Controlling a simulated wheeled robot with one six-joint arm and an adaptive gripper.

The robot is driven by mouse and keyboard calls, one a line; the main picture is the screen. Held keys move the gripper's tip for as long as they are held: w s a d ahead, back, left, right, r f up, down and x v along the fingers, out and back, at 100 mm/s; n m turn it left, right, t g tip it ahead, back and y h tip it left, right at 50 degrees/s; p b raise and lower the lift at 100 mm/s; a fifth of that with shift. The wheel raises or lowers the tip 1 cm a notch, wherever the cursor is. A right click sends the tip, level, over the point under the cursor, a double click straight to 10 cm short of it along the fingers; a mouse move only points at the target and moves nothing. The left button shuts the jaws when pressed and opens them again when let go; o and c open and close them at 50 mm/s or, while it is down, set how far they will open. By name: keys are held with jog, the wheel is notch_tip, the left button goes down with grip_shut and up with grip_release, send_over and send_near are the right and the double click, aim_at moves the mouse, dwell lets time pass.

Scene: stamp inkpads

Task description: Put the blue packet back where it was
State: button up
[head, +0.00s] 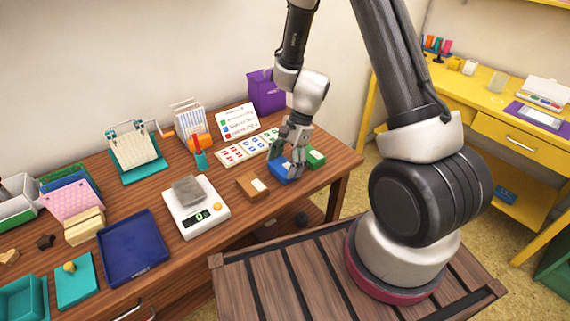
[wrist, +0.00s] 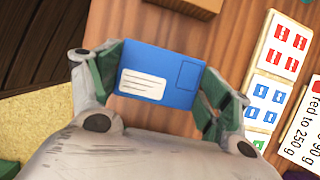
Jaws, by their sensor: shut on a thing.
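The blue packet (head: 279,173) is between the fingers of my gripper (head: 291,160) near the right end of the wooden table. In the wrist view the blue packet (wrist: 175,66) shows its blue face with a white lined label and an outlined square. My gripper's green-padded fingers close on its left and right edges. I cannot tell whether the packet touches the table. A brown packet (head: 251,186) lies to its left and a green packet (head: 316,157) to its right in the head view.
Behind the packets lie a board of red, blue and green cards (head: 235,153) and a written sign (head: 238,122). A purple box (head: 266,92) stands at the back. A white scale (head: 190,224) bearing a grey block and a dark blue tray (head: 133,247) are farther left.

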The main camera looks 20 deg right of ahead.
jog(key=shift+f, duration=0.2)
jog(key=o, duration=1.1)
jog(key=shift+f, duration=0.1)
jog(key=s+d+r+n+t+h, duration=0.1)
jog(key=s+d+r+n, duration=0.15)
jog(key=r, duration=0.55)
jog(key=s+d+r+n, duration=0.1)
jog(key=d+r+n, duration=0.15)
jog(key=r, duration=0.55)
jog(key=s+d+r+n+t+h, duration=0.1)
jog(key=s+d+r, duration=0.15)
jog(key=r, duration=0.65)
jog(key=s+d+r+n+t, duration=0.1)
jog(key=s+d+r+n, duration=0.1)
jog(key=s, duration=0.2)
jog(key=s+d+r+n+t+h, duration=0.1)
jog(key=s+d+r+n, duration=0.2)
jog(key=s, duration=0.1)
jog(key=s+d+r+n+t+h, duration=0.1)
jog(key=s+d+r+n, duration=0.1)
jog(key=s, duration=0.3)
jog(key=shift+d+r+n+t, duration=0.15)
jog(key=shift+r+n+t, duration=0.15)
jog(key=shift+r+n, duration=0.35)
